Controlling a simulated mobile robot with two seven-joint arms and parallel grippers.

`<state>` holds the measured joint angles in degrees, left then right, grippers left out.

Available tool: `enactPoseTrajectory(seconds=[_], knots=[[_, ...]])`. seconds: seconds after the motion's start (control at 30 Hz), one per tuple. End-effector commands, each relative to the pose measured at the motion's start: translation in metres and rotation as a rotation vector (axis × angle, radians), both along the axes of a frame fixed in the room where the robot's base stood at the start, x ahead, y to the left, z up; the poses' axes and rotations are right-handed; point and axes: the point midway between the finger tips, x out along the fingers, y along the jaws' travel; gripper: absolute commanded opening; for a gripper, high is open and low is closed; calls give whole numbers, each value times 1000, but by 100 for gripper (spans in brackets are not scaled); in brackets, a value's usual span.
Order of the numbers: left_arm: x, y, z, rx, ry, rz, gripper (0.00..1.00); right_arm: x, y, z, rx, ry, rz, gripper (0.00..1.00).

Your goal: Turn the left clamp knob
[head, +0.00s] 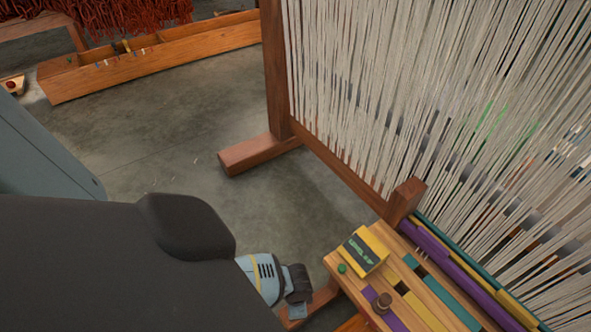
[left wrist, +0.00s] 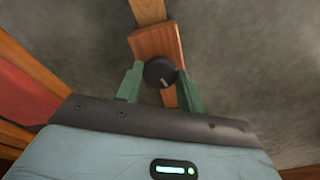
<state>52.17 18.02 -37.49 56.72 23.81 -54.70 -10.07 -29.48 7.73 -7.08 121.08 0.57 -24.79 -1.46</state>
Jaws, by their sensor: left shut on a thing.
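The clamp knob (left wrist: 160,73) is black and round with a pale line on its face. In the left wrist view it sits in front of a wooden post (left wrist: 158,42). My left gripper (left wrist: 160,78) has its green fingers on either side of the knob and is shut on it. In the head view my left arm comes in from the left, with its wrist (head: 262,277) beside the loom bench. The knob and fingertips cannot be made out there. My right gripper is not in view.
The loom frame (head: 277,70) with pale threads (head: 400,90) fills the right. A long wooden tray (head: 150,62) lies back left. Floor between is clear.

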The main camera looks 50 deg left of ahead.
Motion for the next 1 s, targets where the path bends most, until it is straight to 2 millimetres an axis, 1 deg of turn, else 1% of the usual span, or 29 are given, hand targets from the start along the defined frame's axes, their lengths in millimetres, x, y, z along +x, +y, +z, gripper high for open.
enactPoseTrajectory(seconds=[0.2,0.4,0.73,1.0], knots=[[-2,0,-1,0,4,-154,15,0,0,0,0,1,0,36],[-2,0,-1,-1,4,-249,15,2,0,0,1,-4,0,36],[-2,0,-1,0,4,-308,15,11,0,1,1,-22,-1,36],[-2,0,-1,0,4,-311,15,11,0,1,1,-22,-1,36]])
